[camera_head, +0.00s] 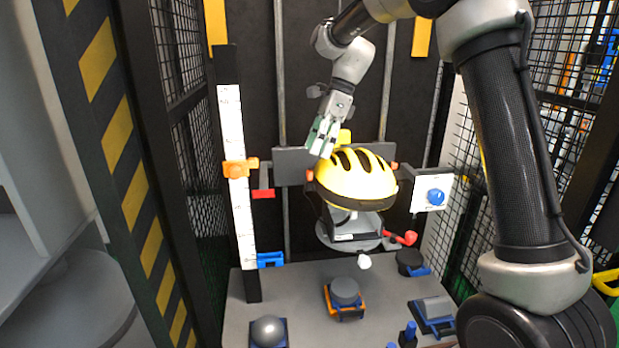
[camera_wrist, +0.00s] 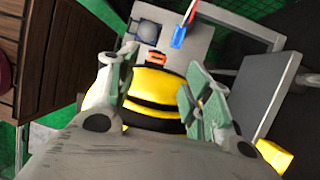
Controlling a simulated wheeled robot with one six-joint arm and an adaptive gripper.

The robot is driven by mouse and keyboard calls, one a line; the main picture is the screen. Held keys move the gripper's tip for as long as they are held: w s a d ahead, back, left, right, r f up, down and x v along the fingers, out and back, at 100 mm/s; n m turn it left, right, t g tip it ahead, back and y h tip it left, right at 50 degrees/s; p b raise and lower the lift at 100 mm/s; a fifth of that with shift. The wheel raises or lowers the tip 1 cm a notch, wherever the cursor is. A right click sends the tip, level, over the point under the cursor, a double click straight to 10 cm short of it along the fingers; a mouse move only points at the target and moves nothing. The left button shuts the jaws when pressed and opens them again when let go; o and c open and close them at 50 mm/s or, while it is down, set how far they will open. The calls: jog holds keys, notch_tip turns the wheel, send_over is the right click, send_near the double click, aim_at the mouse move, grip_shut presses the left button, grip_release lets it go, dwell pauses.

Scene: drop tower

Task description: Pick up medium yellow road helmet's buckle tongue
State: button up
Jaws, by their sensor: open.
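The yellow road helmet (camera_head: 357,180), with dark vents, sits on a headform on the drop tower's carriage. It also shows in the wrist view (camera_wrist: 160,82), behind and between my fingers. Dark straps (camera_head: 325,214) hang below its left side. I cannot make out the buckle tongue in either view. My gripper (camera_head: 321,142) is just above the helmet's upper left in the head view, pointing down. In the wrist view my gripper (camera_wrist: 160,90) has its green-padded fingers spread wide, with nothing held between them. Whether a finger touches the shell is unclear.
A white scale (camera_head: 236,180) with an orange slider (camera_head: 240,168) stands left. A white panel with a blue knob (camera_head: 435,196) is right of the helmet. A red-ended lever (camera_head: 408,238) juts out below it. Several anvils stand on the grey base (camera_head: 290,290). Mesh cage walls flank the tower.

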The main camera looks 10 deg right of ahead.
aim_at(310, 170)
jog(key=x, duration=0.6)
jog(key=shift+s, duration=0.2)
jog(key=c, duration=0.8)
